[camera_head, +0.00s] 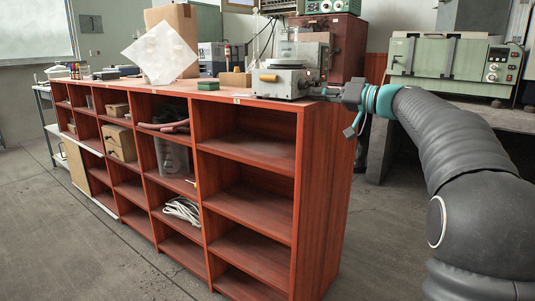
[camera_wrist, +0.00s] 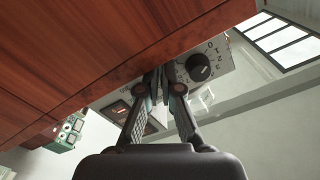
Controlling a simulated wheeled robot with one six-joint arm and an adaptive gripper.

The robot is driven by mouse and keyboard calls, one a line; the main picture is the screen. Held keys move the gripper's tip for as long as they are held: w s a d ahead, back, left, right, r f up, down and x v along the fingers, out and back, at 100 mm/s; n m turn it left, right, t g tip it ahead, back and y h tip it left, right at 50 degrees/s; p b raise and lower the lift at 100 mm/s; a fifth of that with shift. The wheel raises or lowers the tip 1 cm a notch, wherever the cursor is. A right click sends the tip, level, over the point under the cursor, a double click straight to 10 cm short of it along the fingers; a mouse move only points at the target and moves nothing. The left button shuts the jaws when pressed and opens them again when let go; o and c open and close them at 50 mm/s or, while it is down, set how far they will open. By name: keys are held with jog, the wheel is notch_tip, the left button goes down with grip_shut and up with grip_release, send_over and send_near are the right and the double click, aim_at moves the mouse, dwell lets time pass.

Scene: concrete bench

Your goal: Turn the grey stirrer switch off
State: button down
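A grey device (camera_head: 285,81) stands on the near right end of the red-brown shelf unit. My gripper (camera_head: 322,92) is at its right side, at about the height of the shelf top. In the wrist view, a grey panel shows a black dial (camera_wrist: 199,68) with numbers around it, and dark framed squares, perhaps switches (camera_wrist: 117,111), at the lower left. My gripper (camera_wrist: 160,82) has its fingertips close together in front of the panel, between dial and squares, with nothing seen between them. The fingers partly cover the panel. I cannot tell contact or the switch position.
The wooden shelf unit (camera_head: 330,190) has open compartments, and its wood (camera_wrist: 100,50) fills the upper left of the wrist view, close to my fingers. A cardboard box (camera_head: 172,28) and white sheet stand farther along its top. A green device (camera_head: 450,60) sits on the bench at right.

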jog(key=shift+f, duration=0.3)
jog(key=v, duration=0.6)
dwell(0.4)
